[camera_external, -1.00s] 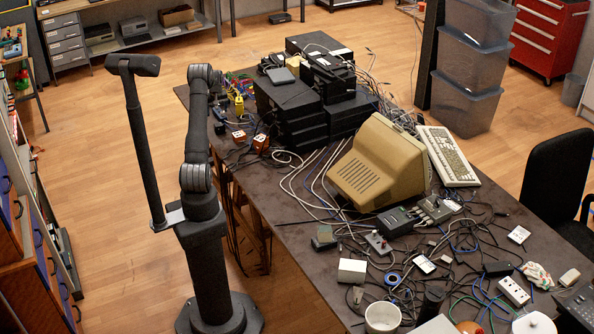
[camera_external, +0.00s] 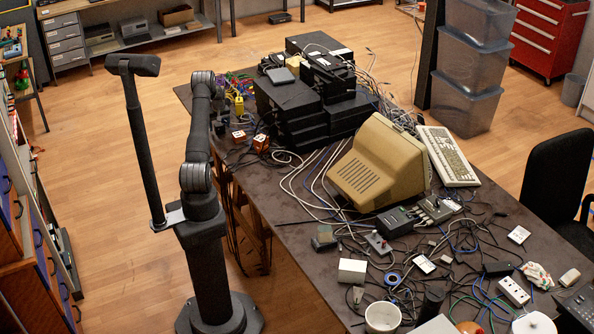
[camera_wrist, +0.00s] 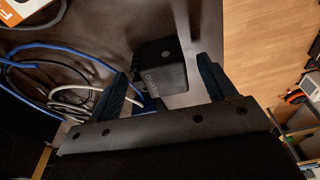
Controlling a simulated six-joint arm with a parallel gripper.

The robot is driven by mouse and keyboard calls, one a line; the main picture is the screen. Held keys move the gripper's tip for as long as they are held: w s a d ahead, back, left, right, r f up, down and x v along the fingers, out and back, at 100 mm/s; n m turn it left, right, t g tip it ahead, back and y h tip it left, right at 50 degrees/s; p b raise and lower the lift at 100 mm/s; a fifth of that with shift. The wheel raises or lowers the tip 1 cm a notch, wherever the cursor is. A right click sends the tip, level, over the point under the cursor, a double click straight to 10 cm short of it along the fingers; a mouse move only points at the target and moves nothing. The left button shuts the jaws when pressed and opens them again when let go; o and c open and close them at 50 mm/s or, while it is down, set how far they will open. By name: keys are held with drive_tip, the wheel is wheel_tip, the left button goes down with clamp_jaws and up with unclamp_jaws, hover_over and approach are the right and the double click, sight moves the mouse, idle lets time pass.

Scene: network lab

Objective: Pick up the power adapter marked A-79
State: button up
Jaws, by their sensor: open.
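A black block-shaped power adapter (camera_wrist: 160,65) lies on the dark table in the wrist view. It carries faint pale marking on one face, too small and dim to read as A-79. My gripper (camera_wrist: 163,72) is open. Its two dark blue fingers stand to the left and right of the adapter, with visible gaps to it. I cannot tell how far above the table the fingertips are. In the external view, my arm reaches over the table's far left end, and my gripper is hidden there.
Blue and white cables (camera_wrist: 75,90) loop just left of the left finger. An orange item with a white label (camera_wrist: 22,12) lies at the wrist view's upper left. Orange boxes (camera_external: 261,142) and stacked black devices (camera_external: 300,110) stand right of my arm. The table edge is close by.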

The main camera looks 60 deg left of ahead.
drive_tip(key=c, duration=1.2)
drive_tip(key=shift+o, duration=0.2)
drive_tip(key=shift+r, duration=0.1)
